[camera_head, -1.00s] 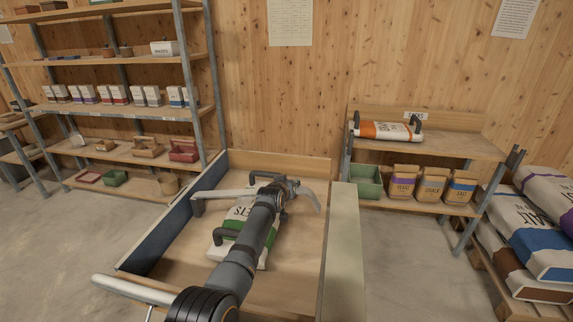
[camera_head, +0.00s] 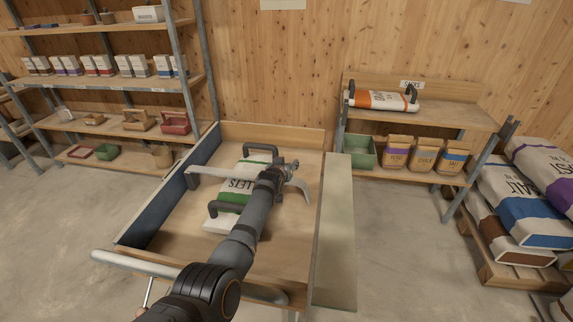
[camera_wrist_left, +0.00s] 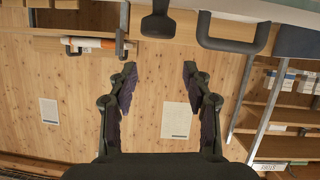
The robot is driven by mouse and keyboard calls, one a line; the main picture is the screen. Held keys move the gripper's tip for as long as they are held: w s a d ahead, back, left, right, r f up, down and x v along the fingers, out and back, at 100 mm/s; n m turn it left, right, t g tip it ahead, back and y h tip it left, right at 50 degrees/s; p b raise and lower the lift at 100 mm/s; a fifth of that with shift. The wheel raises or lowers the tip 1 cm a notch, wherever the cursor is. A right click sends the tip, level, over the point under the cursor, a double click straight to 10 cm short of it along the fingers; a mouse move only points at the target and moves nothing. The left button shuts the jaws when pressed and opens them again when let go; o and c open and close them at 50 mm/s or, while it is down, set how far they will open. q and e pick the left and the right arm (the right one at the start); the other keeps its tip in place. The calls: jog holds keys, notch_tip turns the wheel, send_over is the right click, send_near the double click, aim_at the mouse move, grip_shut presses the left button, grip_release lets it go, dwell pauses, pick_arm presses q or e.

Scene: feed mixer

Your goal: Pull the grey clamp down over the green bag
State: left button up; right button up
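The green bag (camera_head: 229,197), white with green bands and dark handles, lies in the wooden bin in the head view. The pale grey clamp (camera_head: 215,174) crosses above its middle, from the bin's left side to a curved right end (camera_head: 300,187). I cannot tell whether it touches the bag. My left gripper (camera_head: 285,166) is over the clamp's right part, and my forearm hides some of bag and clamp. In the left wrist view the gripper (camera_wrist_left: 160,72) is open, with nothing between its fingertips; a dark knob (camera_wrist_left: 158,25) is beyond them. My right gripper is not in view.
The wooden bin (camera_head: 300,135) has a raised back and sides, with a pale ledge (camera_head: 337,220) on its right. A shelf behind right holds an orange-banded bag (camera_head: 382,101), a green crate (camera_head: 360,150) and paper sacks. Large sacks (camera_head: 530,210) lie on a pallet at right.

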pick_arm(q)
jog(key=shift+w, duration=0.1)
notch_tip(320, 180, up, 10)
dwell(0.4)
